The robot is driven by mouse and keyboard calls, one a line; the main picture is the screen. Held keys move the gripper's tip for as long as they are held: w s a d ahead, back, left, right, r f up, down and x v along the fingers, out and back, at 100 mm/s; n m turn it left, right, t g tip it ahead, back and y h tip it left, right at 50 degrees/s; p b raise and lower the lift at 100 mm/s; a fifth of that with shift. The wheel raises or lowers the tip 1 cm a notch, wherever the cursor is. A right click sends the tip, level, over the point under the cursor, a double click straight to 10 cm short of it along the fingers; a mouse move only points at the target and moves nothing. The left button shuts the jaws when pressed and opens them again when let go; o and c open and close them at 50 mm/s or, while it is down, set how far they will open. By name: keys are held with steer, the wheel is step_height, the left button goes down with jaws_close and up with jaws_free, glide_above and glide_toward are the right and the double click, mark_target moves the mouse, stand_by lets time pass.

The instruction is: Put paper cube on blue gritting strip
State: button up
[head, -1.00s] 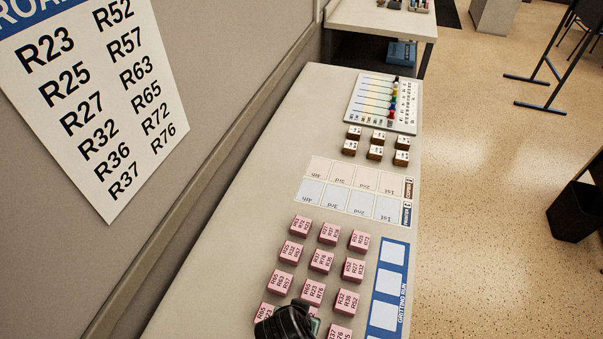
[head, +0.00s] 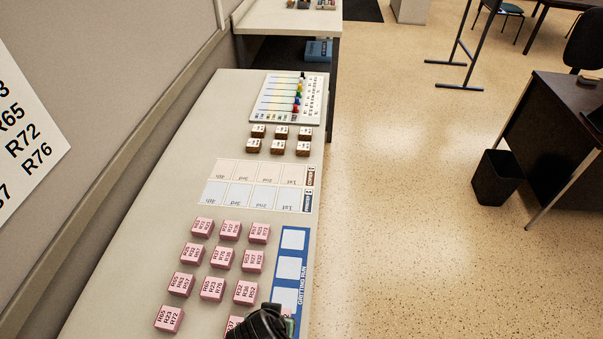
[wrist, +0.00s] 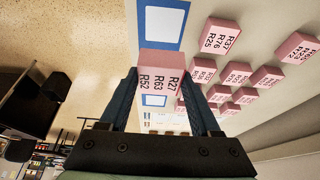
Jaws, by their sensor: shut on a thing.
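My gripper (wrist: 160,95) is shut on a pink paper cube (wrist: 160,76) marked R27, R63 and R52 in the wrist view. In the head view my gripper (head: 272,322) is at the bottom, over the near end of the blue gritting strip (head: 306,250); the held cube is mostly hidden there. The strip has white squares and lies along the table's right edge. Its visible squares look empty. The strip also shows in the wrist view (wrist: 173,42), beyond the held cube. I cannot tell how high the cube is above the table.
Several pink cubes (head: 222,257) stand in rows left of the strip. Farther back lie a card with pale squares (head: 238,194), several small brown blocks (head: 278,147) and a white board with coloured pieces (head: 277,97). A wall panel (head: 130,90) borders the table's left.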

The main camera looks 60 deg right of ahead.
step_height(320, 180, down, 5)
steer(key=shift+w+a+f, duration=0.1)
steer(key=shift+w+f, duration=0.05)
steer(key=shift+f, duration=2.25)
steer(key=shift+f, duration=0.15)
steer(key=o, duration=1.4)
steer(key=shift+r, duration=0.3)
steer(key=v, duration=1.1)
steer(key=shift+a+r+p, duration=0.15)
steer(key=shift+r+p, duration=0.15)
steer(key=shift+r, duration=0.1)
